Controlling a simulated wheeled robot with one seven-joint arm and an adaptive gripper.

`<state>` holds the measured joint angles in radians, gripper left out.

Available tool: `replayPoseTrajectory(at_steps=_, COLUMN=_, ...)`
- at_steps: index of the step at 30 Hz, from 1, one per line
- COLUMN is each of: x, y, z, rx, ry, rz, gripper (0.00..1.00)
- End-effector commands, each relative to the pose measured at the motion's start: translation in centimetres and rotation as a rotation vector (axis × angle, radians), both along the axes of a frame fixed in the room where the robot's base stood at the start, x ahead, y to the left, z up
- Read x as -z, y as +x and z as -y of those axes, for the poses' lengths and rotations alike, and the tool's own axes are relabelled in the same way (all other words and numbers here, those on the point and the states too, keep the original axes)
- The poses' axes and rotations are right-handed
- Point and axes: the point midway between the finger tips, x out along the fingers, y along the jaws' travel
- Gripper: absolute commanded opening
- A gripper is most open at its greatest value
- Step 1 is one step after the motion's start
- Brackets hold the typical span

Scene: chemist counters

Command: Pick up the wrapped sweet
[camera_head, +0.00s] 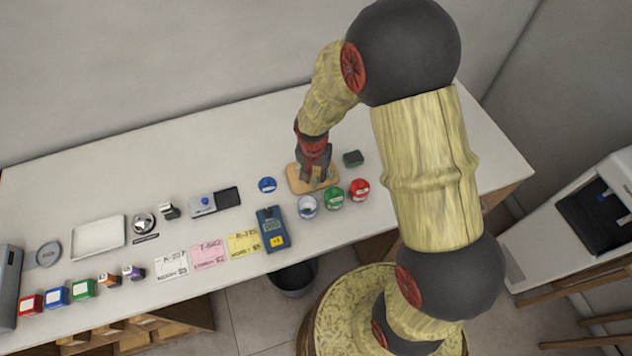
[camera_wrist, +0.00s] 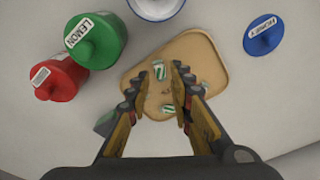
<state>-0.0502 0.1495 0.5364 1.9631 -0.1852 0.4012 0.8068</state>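Several small green-and-white wrapped sweets lie on a tan tray (camera_wrist: 205,50). One wrapped sweet (camera_wrist: 159,70) shows between my gripper's fingertips in the wrist view. Another sweet (camera_wrist: 168,108) lies nearer the palm, and a third (camera_wrist: 204,87) is partly hidden by the right finger. My gripper (camera_wrist: 161,71) is open over the tray, its fingers apart on either side of the first sweet, with no clear contact. In the head view my gripper (camera_head: 314,178) points down over the tray (camera_head: 297,184) and hides much of it; the sweets are too small to make out there.
A green LEMON jar (camera_wrist: 100,42), a red jar (camera_wrist: 62,78) and an open white jar (camera_wrist: 156,8) stand close to the tray. A blue lid (camera_wrist: 264,40) lies apart on the other side.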

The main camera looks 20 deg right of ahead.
Motion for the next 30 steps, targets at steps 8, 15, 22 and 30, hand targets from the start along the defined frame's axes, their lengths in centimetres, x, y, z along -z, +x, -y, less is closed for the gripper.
replayPoseTrajectory(at_steps=8, x=2.4, y=0.2, z=0.1, rx=0.001, ry=0.000, rz=0.000, gripper=0.22)
replayPoseTrajectory(at_steps=15, x=2.3, y=0.2, z=0.1, rx=0.000, ry=0.000, rz=0.000, gripper=0.15)
replayPoseTrajectory(at_steps=22, x=2.3, y=0.2, z=0.1, rx=0.000, ry=0.000, rz=0.000, gripper=0.06)
replayPoseTrajectory(at_steps=30, x=2.3, y=0.2, z=0.1, rx=0.000, ry=0.000, rz=0.000, gripper=0.06)
